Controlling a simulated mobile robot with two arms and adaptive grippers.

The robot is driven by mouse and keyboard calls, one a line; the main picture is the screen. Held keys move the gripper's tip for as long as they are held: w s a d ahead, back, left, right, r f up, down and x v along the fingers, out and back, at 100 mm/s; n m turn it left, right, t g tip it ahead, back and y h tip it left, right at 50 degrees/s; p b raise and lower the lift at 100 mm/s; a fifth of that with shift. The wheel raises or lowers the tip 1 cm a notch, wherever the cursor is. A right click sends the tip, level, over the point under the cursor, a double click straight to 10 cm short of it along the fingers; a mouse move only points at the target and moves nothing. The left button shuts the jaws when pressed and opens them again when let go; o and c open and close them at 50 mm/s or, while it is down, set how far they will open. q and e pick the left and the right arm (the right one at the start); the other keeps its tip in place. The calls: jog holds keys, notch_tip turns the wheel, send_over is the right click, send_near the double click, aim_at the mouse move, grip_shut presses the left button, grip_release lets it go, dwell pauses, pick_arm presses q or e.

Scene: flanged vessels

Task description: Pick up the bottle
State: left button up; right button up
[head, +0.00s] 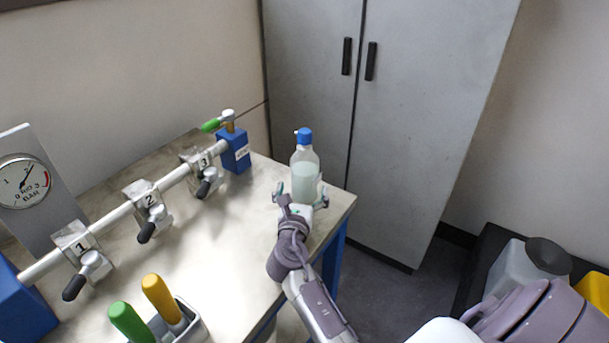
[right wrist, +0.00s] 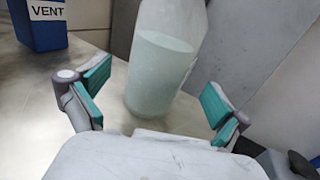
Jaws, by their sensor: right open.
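The bottle (head: 305,172) is clear with a blue cap and pale liquid inside. It stands upright near the far right corner of the table (head: 225,255). My right gripper (head: 302,198) is open, with its fingers on either side of the bottle's lower part. In the right wrist view the bottle (right wrist: 165,65) stands just ahead, between the teal finger pads, with gaps on both sides; its cap is out of frame there. My left gripper is not in view.
A pipe with numbered valves (head: 150,208) and a gauge (head: 25,182) runs along the table's left side to a blue block (head: 234,150). A holder with green and yellow handles (head: 160,300) stands in front. A grey cabinet (head: 400,110) rises behind.

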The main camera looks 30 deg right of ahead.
aim_at(305, 176)
jog(key=x, duration=0.5)
jog(key=shift+a+r, duration=0.1)
jog(key=shift+r, duration=0.1)
jog(key=shift+r, duration=0.1)
jog(key=c, duration=1.6)
